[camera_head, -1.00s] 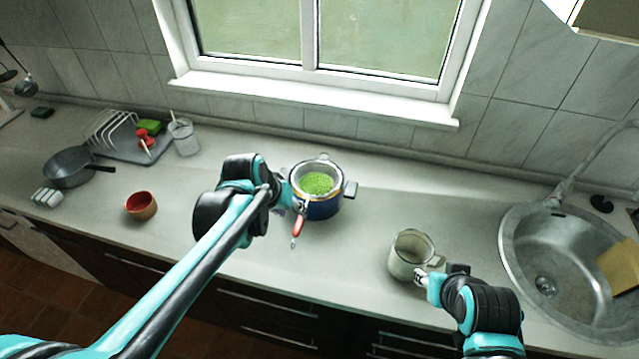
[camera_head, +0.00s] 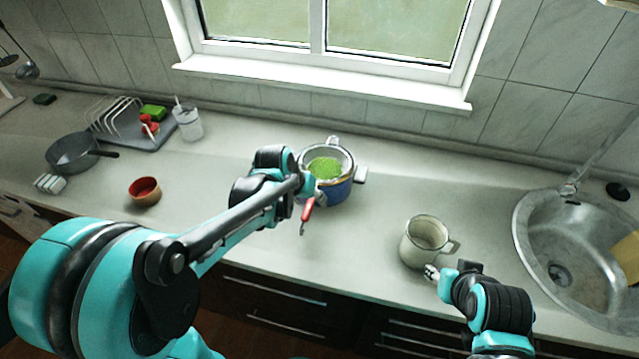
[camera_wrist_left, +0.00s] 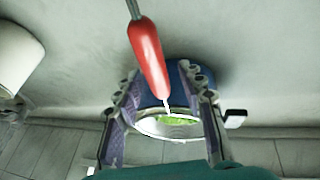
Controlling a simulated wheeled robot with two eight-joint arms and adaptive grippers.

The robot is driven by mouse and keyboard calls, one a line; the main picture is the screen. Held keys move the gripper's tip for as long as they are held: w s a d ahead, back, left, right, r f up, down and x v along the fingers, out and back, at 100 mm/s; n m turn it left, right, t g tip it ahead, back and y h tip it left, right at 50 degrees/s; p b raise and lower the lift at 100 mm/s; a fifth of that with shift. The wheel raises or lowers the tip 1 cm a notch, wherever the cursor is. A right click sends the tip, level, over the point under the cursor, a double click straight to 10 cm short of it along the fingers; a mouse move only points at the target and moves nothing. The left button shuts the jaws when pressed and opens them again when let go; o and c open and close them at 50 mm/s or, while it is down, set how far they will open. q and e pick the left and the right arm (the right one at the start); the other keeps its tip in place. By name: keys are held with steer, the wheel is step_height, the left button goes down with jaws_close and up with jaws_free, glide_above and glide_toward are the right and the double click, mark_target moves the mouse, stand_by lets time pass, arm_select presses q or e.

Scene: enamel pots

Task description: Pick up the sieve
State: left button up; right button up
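The sieve has a metal rim, a red handle (camera_head: 308,209) and green contents (camera_head: 326,167). It sits in the mouth of a blue pot (camera_head: 339,192), its handle sticking out toward the front. In the left wrist view the red handle (camera_wrist_left: 147,60) slopes up, and part of the rim (camera_wrist_left: 150,126) shows. My left gripper (camera_head: 308,186) is at the handle's pot end. In the wrist view its fingers (camera_wrist_left: 163,78) are spread apart, with the handle's thin end between them. My right gripper (camera_head: 434,273) is beside a cream mug (camera_head: 424,243); its opening is unclear.
A red-brown bowl (camera_head: 145,192), a grey pan (camera_head: 72,152) and a dish rack (camera_head: 117,116) stand at the left. A white container (camera_head: 188,122) is by the rack. The sink (camera_head: 585,245) is at the right. The counter between pot and mug is clear.

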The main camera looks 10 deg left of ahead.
arm_select(q)
steer(key=shift+r, duration=0.1)
jaws_close()
